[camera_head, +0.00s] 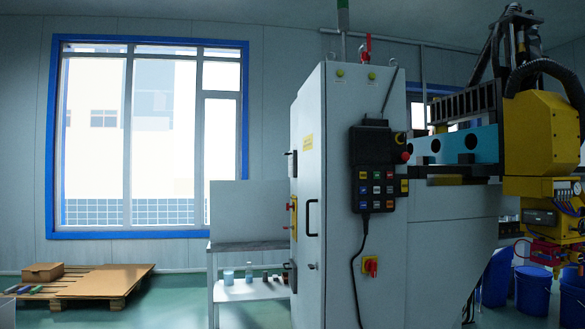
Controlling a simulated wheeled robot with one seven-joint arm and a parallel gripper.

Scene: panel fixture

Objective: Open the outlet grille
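I cannot make out an outlet grille for certain in the head view. A tall grey-white cabinet (345,265) stands right of centre. Its narrow left side carries a black bar handle (312,218) and several small fittings. Its wider face holds a black control box with buttons (377,172) and a red and yellow switch (370,266). Both visible faces look closed. My gripper is not in view.
A shelf table (240,246) with small bottles stands left of the cabinet. A pallet (95,283) with a cardboard box lies under the blue-framed window. A yellow machine (535,140) and blue bins (532,292) crowd the right. Green floor (170,305) is clear between pallet and table.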

